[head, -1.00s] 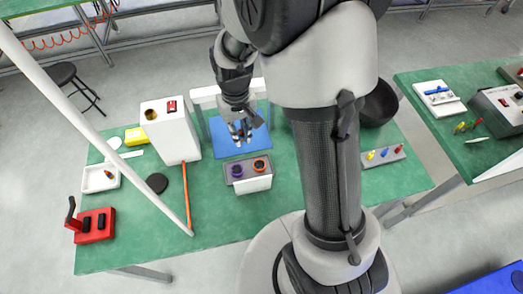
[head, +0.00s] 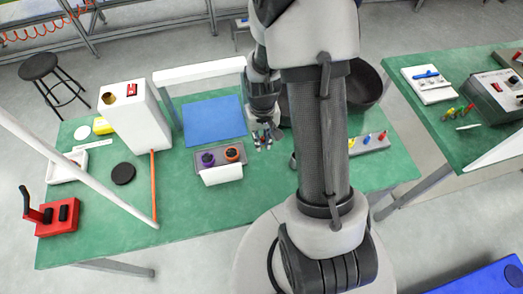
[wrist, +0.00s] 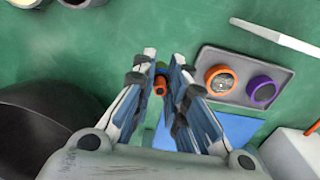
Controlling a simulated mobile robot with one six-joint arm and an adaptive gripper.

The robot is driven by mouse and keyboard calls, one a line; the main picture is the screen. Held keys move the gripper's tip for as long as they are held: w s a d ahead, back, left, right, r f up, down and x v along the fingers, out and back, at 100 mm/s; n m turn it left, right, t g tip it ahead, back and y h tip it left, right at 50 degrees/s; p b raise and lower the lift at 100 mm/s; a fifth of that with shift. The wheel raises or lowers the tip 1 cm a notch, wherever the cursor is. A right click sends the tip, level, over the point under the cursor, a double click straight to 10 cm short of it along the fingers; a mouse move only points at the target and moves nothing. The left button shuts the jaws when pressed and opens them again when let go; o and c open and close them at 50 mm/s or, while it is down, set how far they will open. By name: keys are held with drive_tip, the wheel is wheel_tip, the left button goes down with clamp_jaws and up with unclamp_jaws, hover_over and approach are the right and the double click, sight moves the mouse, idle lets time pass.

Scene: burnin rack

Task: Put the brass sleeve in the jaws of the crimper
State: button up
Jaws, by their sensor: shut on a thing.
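My gripper (head: 263,139) hangs over the green table, right of the grey tray. In the head view, a red device (head: 58,218) with an upright lever and two black blocks stands at the table's left end. It looks like the crimper.
The grey tray (wrist: 245,62) holds an orange cup (wrist: 219,80) and a purple cup (wrist: 262,90). A blue mat (head: 215,121), tall white box (head: 133,118), black disc (head: 123,173), orange rod (head: 154,187) and dark bowl (head: 363,83) stand around. A slanting white pole crosses the left side.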

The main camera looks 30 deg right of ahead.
sight(262, 154)
drive_tip(key=shift+f+b, duration=0.8)
drive_tip(key=shift+f, duration=1.8)
drive_tip(key=shift+f, duration=0.2)
drive_tip(key=o, duration=0.8)
drive_tip(key=shift+r, duration=0.15)
